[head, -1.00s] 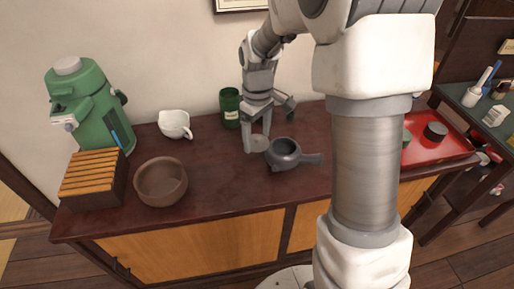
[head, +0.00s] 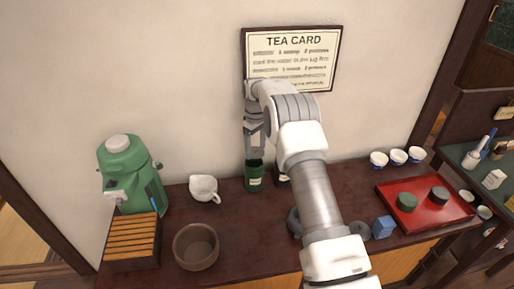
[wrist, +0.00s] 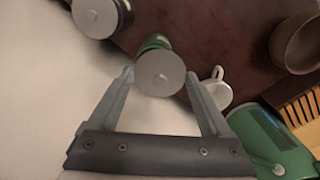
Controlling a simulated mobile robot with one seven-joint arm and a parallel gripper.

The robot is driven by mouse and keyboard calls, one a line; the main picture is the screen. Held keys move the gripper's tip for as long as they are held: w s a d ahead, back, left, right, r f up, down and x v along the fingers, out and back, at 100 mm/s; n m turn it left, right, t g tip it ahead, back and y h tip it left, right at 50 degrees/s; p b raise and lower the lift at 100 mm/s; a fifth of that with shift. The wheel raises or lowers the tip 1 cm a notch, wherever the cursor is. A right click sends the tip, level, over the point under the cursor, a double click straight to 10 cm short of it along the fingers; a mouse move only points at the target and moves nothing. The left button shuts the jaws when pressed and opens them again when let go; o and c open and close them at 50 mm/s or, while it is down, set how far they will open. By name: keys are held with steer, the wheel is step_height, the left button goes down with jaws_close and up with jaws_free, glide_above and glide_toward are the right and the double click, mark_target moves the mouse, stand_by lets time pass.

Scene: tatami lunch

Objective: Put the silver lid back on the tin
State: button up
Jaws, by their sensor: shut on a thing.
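My gripper (wrist: 160,80) is shut on the silver lid (wrist: 160,74), a round grey disc between its fingertips in the wrist view. The green tin (head: 254,180) stands upright on the dark counter near the wall in the head view, with my gripper (head: 255,157) just above it. In the wrist view part of the tin (wrist: 154,42) shows beyond the lid, which hides its mouth. I cannot tell whether lid and tin touch. In the head view the lid cannot be made out.
A second tin (wrist: 98,16) stands close to the green one, mostly behind my arm in the head view. A white jug (head: 203,188) is to the left, near a brown bowl (head: 196,247) and a green flask (head: 128,170). A grey pot (head: 294,222), blue box (head: 383,227) and red tray (head: 388,197) are to the right.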

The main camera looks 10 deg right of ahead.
mark_target(254, 156)
steer(key=shift+w+a+p, duration=0.2)
steer(key=shift+w+p, duration=0.3)
steer(key=shift+w, duration=0.3)
steer(key=shift+f+b, duration=1.35)
steer(key=shift+f, duration=1.05)
steer(key=shift+f+b, duration=0.45)
steer(key=shift+b, duration=0.15)
steer(key=o, duration=0.7)
steer(key=shift+r, duration=0.1)
steer(key=shift+r+p, duration=1.85)
steer(key=shift+r, duration=1.6)
